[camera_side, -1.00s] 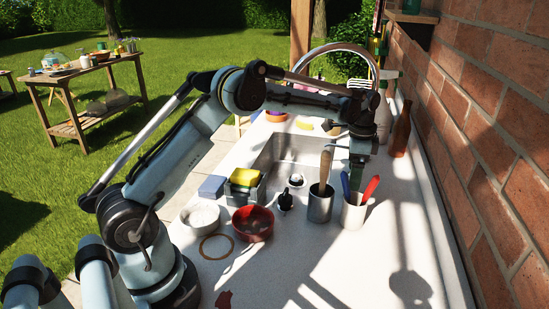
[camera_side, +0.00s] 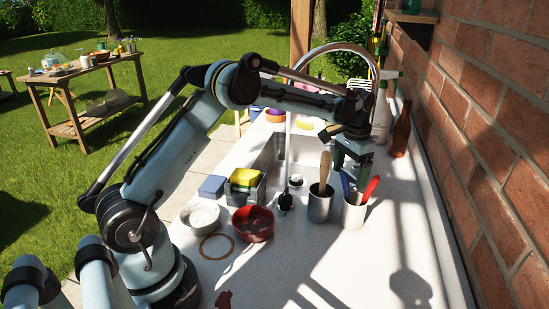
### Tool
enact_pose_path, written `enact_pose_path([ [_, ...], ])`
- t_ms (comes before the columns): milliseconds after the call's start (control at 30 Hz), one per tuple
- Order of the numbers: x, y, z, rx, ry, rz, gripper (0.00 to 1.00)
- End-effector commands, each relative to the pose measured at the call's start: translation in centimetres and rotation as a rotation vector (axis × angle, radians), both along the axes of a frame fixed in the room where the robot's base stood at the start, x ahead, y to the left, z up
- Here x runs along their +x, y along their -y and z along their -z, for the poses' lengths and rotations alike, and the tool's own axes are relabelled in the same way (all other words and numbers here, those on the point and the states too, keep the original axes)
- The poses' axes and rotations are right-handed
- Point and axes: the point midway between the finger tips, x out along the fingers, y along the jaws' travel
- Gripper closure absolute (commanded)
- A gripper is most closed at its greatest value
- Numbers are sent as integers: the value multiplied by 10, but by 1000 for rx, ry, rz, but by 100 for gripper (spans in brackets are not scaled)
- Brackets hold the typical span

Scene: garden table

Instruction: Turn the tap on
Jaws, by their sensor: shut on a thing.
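The tap (camera_side: 343,46) is a tall chrome arch at the far end of the white counter. Its spout end comes down over the sink (camera_side: 268,153). A thin pale stream of water (camera_side: 287,132) falls from the spout into the sink. My gripper (camera_side: 352,158) is at the tap's base, to the right of the sink and behind the utensil cups. It is shut on the tap's handle, which is mostly hidden by the jaws and wrist.
A spray bottle (camera_side: 382,112) and a brown bottle (camera_side: 400,132) stand by the brick wall. A red bowl (camera_side: 252,224), a white bowl (camera_side: 200,216) and sponges (camera_side: 244,177) are left of the cups.

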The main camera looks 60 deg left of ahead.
Motion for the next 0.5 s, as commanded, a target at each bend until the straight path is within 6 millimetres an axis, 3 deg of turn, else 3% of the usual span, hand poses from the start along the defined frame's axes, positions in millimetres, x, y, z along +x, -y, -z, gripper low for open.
enact_pose_path([
  [500, -1, 0, -1, 0, 3, -84, 41],
])
